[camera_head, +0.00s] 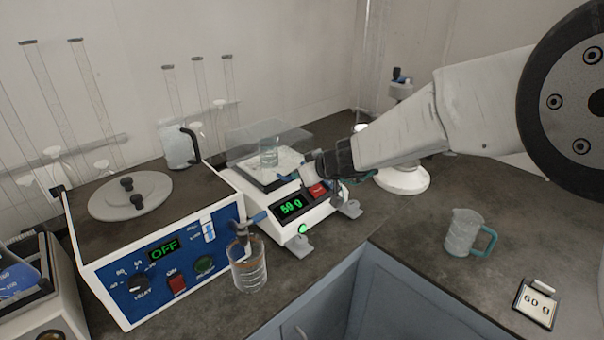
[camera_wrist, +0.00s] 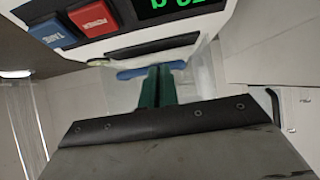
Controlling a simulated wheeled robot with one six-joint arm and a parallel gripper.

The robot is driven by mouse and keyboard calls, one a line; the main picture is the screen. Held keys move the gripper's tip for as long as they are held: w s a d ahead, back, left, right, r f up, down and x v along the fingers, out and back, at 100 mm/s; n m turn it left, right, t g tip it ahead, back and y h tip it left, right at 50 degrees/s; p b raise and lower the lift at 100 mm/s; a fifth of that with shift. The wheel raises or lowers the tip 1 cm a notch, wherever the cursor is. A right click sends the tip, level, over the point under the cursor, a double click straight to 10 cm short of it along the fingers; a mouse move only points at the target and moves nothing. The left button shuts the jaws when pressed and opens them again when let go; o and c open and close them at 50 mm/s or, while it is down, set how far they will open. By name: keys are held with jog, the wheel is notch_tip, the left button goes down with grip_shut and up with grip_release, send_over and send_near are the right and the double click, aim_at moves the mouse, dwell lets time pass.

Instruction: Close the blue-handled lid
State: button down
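The lid's blue handle (camera_wrist: 130,74) lies across the green fingertips of my gripper (camera_wrist: 156,80) in the wrist view. The fingers are together, with no object visible between them. I cannot tell whether they touch the handle. In the head view, my gripper (camera_head: 298,176) is over the balance's front, near the pan, and its fingertips are hard to make out.
A teal-handled jug (camera_head: 464,234) and a 60 g card (camera_head: 536,304) are at right. Bare counter lies between.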

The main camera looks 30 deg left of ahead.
jog(key=s+d+f+m+g, duration=0.2)
jog(key=s+d+m+g, duration=0.1)
jog(key=s+d, duration=0.65)
jog(key=s+d+r+m+h, duration=0.3)
jog(key=s+d, duration=0.3)
jog(key=d, duration=1.2)
jog(key=s+d+r+m+t+h, duration=0.1)
jog(key=s+d+r+m+h, duration=0.3)
jog(key=d, duration=1.5)
jog(key=s+d+r+m+t+h, duration=0.1)
jog(key=s+d+r+m+h, duration=0.2)
jog(key=d, duration=1.6)
jog(key=s+r+m, duration=0.2)
jog(key=s+r, duration=0.2)
jog(key=s, duration=0.1)
jog(key=shift+s+r+h, duration=0.15)
jog(key=shift+s+h, duration=0.05)
jog(key=shift+h, duration=0.2)
